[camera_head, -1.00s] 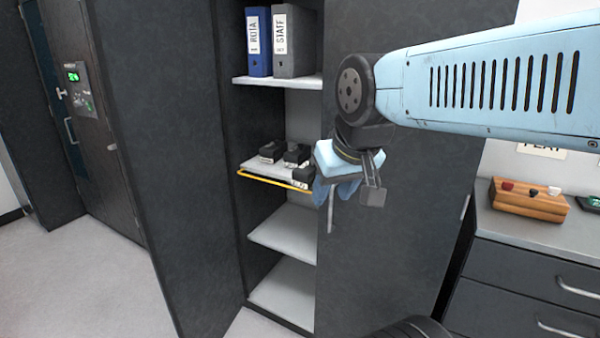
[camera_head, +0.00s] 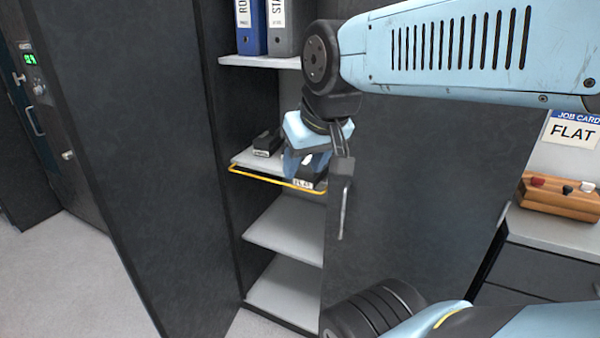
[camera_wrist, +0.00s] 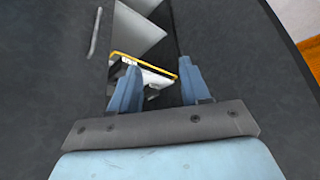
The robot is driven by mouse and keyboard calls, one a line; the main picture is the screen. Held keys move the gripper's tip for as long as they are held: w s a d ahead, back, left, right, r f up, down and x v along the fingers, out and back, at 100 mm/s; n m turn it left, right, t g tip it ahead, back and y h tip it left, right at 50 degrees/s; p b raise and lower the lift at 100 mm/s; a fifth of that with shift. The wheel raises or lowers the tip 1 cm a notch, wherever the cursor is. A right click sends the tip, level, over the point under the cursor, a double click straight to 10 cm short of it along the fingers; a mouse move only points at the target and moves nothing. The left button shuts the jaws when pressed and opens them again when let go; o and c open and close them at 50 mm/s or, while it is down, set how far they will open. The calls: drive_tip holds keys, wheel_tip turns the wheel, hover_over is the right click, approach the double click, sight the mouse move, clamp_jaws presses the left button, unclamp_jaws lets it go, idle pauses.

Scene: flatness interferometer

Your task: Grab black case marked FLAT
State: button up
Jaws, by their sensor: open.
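The black case marked FLAT (camera_head: 307,184) lies at the front right of a cabinet shelf, its white label facing out over the yellow rail. My gripper (camera_head: 304,168) is in front of and just above that shelf, partly hiding the case. My gripper also shows in the wrist view (camera_wrist: 158,72), with its two blue fingers apart and nothing held between them. The shelf and yellow rail show past the fingers there; the label is too small to read. Whether the fingers touch the case cannot be told.
Another black case (camera_head: 267,143) sits further left on the shelf (camera_head: 246,159). The yellow rail (camera_head: 262,178) runs along its front edge. Open cabinet doors stand left (camera_head: 130,150) and right (camera_head: 410,170). Binders (camera_head: 250,28) stand above. The lower shelves (camera_head: 285,232) are bare.

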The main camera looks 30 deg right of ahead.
drive_tip(key=shift+o, duration=0.8)
drive_tip(key=shift+w+a, duration=0.1)
drive_tip(key=shift+w, duration=0.15)
drive_tip(key=o, duration=0.8)
drive_tip(key=w+a+f+m+y, duration=0.1)
drive_tip(key=w+f, duration=0.1)
drive_tip(key=w, duration=0.4)
drive_tip(key=w+a+f+m+t+y, duration=0.1)
drive_tip(key=w+a+f, duration=0.1)
drive_tip(key=w, duration=0.4)
drive_tip(key=shift+w+a+f+m, duration=0.2)
drive_tip(key=shift+w+f+m, duration=0.15)
drive_tip(key=shift+f, duration=0.3)
drive_tip(key=w+f+m+t+h, duration=0.1)
drive_tip(key=w+f+m, duration=0.3)
drive_tip(key=w+f, duration=0.55)
drive_tip(key=m+t+h, duration=0.3)
drive_tip(key=m+h, duration=0.1)
drive_tip(key=h, duration=1.2)
approach(303, 177)
drive_tip(key=x, duration=1)
drive_tip(key=shift+x, duration=2.7)
